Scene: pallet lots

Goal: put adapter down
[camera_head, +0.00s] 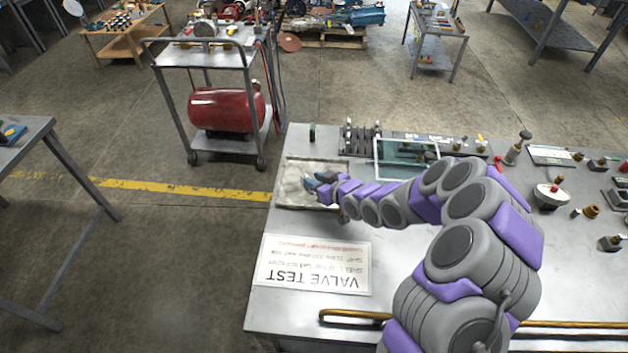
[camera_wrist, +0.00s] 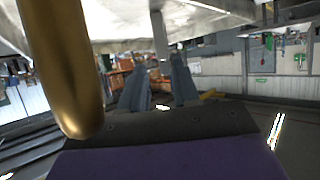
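My gripper (camera_head: 317,181) is over the shallow grey tray (camera_head: 291,170) at the back left of the metal bench. In the wrist view its two grey fingers (camera_wrist: 164,85) stand apart, with background showing between them and no held part visible. I cannot make out an adapter at the gripper in the head view. A large brass rounded piece (camera_wrist: 65,65) is close to the camera at the left of the wrist view, beside the fingers; I cannot tell whether it is the adapter. Several small brass fittings (camera_head: 591,211) stand at the bench's right.
A VALVE TEST sheet (camera_head: 313,264) lies in front of the tray. A framed clear panel (camera_head: 407,158) and a block with grey posts (camera_head: 360,137) are behind my arm. A brass rail (camera_head: 355,315) runs along the front edge. A cart (camera_head: 205,57) stands beyond the bench.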

